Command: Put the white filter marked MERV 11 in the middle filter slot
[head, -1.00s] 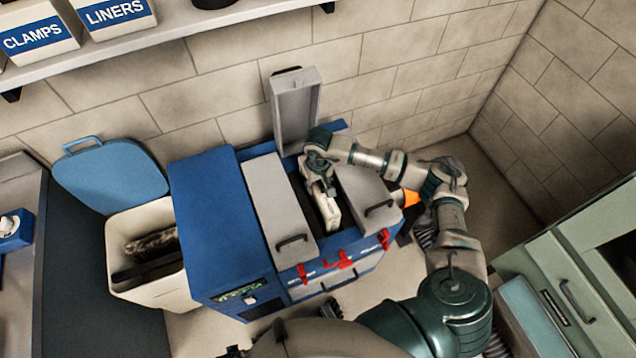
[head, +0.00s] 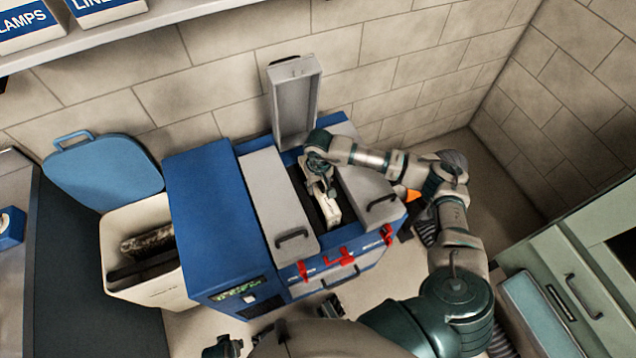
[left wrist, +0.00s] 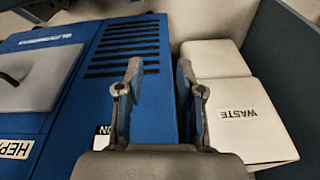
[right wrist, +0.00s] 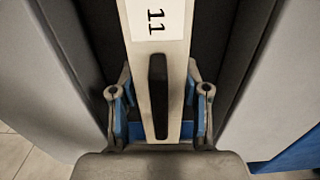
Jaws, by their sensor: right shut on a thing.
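The white filter (head: 331,211) with a black handle stands in the open middle slot (head: 318,204) of the blue machine. In the right wrist view the filter (right wrist: 155,60) shows a label with "11" and its edge between dark slot walls. My right gripper (head: 327,190) is shut on the filter, its fingers on both sides of the handle in the right wrist view (right wrist: 158,105). How deep the filter sits is hard to tell. My left gripper (left wrist: 160,90) is open and empty above the blue machine top.
The middle lid (head: 296,105) stands up; grey lids on either side (head: 275,195) are closed. Red latches (head: 340,258) line the front. A white waste bin (head: 145,285) with a raised blue lid is at left. A shelf with labelled boxes is above.

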